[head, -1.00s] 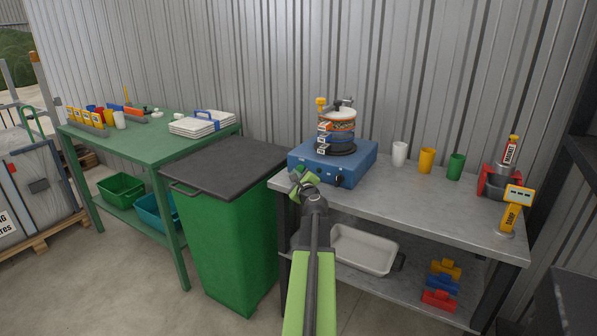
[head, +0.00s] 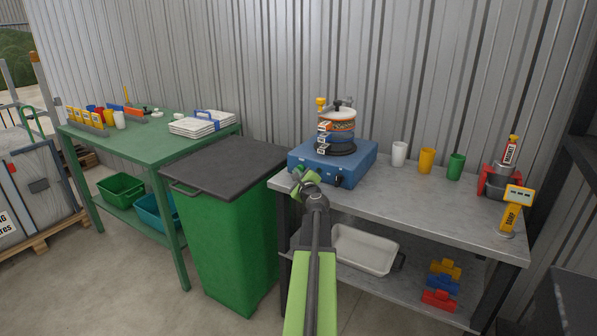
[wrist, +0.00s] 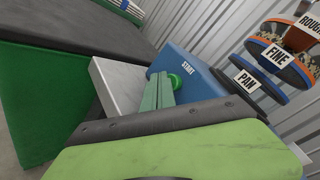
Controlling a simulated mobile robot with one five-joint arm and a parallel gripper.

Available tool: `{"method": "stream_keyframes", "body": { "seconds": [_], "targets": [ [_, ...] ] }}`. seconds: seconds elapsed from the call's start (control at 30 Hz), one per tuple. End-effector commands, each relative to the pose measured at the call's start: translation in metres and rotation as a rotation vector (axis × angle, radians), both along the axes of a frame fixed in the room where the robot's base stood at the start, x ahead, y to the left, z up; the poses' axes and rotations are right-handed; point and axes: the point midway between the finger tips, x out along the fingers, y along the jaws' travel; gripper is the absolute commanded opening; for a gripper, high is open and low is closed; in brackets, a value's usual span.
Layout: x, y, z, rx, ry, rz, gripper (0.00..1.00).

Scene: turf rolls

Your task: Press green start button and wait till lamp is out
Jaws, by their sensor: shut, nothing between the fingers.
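The blue shaker base (head: 330,165) stands on the grey metal table, with a stack of sieves (head: 337,130) on top. In the wrist view its blue face (wrist: 200,88) carries the word START beside a round green button (wrist: 176,81). My gripper (wrist: 160,90) is shut and empty. Its green fingertips are right at the button and partly overlap it; I cannot tell whether they touch or press it. In the head view my gripper (head: 302,182) is at the front left of the base and hides the button. I cannot make out a lit lamp in either view.
White, yellow and green cups (head: 426,161) stand right of the base on the grey table (head: 420,205). A green bin (head: 225,225) with a dark lid is left of it. A white tray (head: 363,250) lies on the lower shelf.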

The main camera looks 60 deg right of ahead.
Motion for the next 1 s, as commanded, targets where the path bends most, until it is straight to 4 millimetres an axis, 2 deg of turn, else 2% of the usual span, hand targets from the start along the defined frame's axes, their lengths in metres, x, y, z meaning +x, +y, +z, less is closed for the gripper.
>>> {"method": "stream_keyframes", "body": {
  "seconds": [1.0],
  "targets": [
    [0.0002, -0.0100, 0.0000, 0.000, 0.000, 0.000, 0.00]
  ]
}}
